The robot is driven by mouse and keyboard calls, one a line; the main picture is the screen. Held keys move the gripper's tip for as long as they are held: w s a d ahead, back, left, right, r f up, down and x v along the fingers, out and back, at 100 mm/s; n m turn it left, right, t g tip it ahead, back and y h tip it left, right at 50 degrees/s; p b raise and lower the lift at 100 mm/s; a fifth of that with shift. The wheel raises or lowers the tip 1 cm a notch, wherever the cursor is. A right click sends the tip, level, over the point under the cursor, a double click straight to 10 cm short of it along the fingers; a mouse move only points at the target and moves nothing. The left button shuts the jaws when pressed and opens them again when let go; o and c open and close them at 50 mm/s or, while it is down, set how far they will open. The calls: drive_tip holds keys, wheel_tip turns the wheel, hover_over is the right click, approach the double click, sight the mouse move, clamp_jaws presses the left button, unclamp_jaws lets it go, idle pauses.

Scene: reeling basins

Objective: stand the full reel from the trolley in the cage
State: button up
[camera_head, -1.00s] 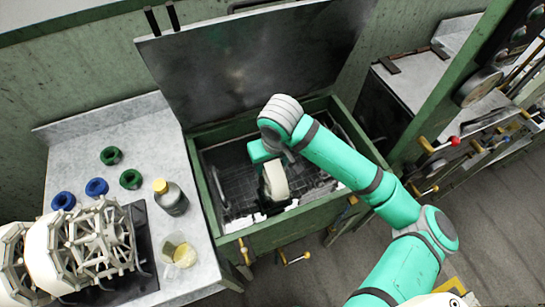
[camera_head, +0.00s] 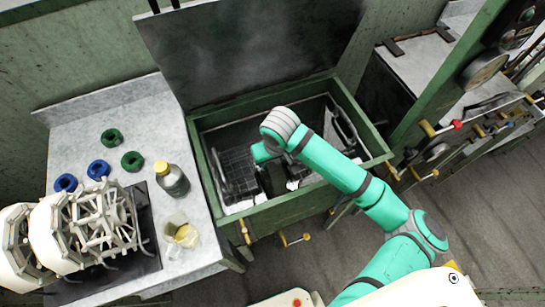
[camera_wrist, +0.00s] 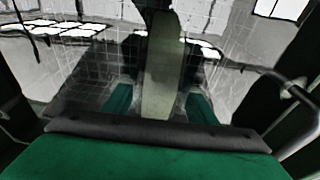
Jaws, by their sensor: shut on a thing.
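The basin's green rim (camera_head: 210,180) surrounds my gripper closely. The dark lid (camera_head: 250,50) stands raised behind. On the left bench (camera_head: 75,135) are pale open-framed reels (camera_head: 75,232), a yellow-capped bottle (camera_head: 172,180), a beaker (camera_head: 181,232), and blue and green rings (camera_head: 110,138).

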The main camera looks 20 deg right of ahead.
drive_tip(key=shift+f, duration=0.15)
drive_tip(key=o, duration=1.2)
drive_tip(key=shift+w, duration=0.1)
drive_tip(key=r, duration=0.3)
drive_tip(key=s+r, duration=0.1)
drive_tip(key=r, duration=0.3)
drive_tip(key=s+r, duration=0.1)
drive_tip(key=r, duration=0.2)
drive_tip(key=shift+d+r, duration=0.1)
drive_tip(key=shift+r, duration=0.2)
drive_tip(key=shift+w, duration=0.15)
